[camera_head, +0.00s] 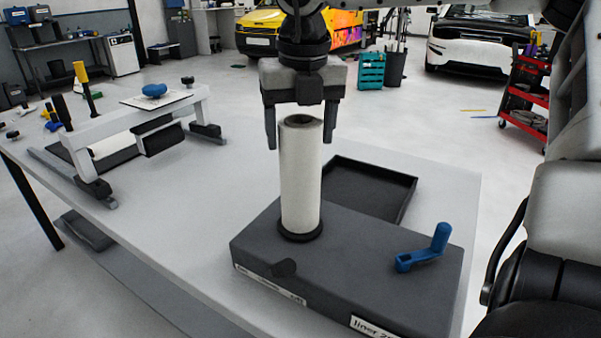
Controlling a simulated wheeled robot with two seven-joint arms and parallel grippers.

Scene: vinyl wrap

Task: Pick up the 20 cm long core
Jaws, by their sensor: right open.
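A white upright core (300,180) stands on a dark round base on top of a dark grey box (400,300) on the table. Its hollow top end faces up. My right gripper (301,138) points down over it, with one finger on each side of the core's upper end. The fingers are spread wide, and the jaws look open with gaps beside the core. My left gripper is not in view.
A blue crank handle (425,250) lies on the box to the right of the core. An empty black tray (368,188) lies behind the box. A white-and-grey roller frame (140,135) stands at the left of the table (190,240). Bare table lies between the frame and the box.

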